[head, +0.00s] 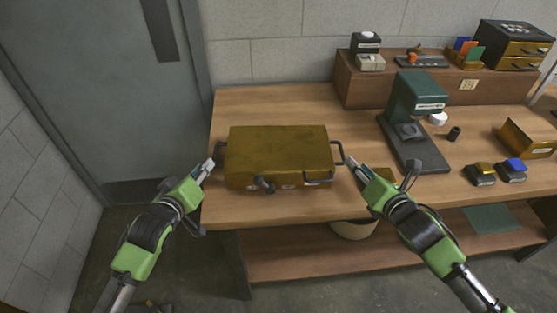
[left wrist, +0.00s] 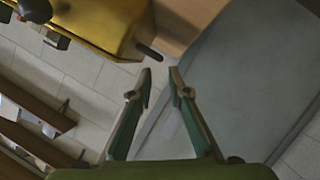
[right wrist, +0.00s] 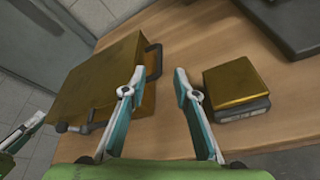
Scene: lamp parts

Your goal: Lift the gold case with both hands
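The gold case (head: 278,150) lies flat on the wooden workbench, with a dark handle at each short end and dark fittings on its front. It also shows in the left wrist view (left wrist: 98,20) and the right wrist view (right wrist: 100,82). My left gripper (head: 210,164) is open and empty, just left of the case; the left handle (left wrist: 149,51) is just ahead of its fingertips (left wrist: 160,73). My right gripper (head: 353,163) is open and empty, just right of the case; the right handle (right wrist: 154,62) is close to its left fingertip (right wrist: 159,74).
A small gold-topped black box (right wrist: 236,84) sits right of my right gripper. A green microscope-like device (head: 415,100) stands further right, with small boxes (head: 480,173) beyond. A raised shelf (head: 360,90) runs along the back right. The bench behind the case is clear.

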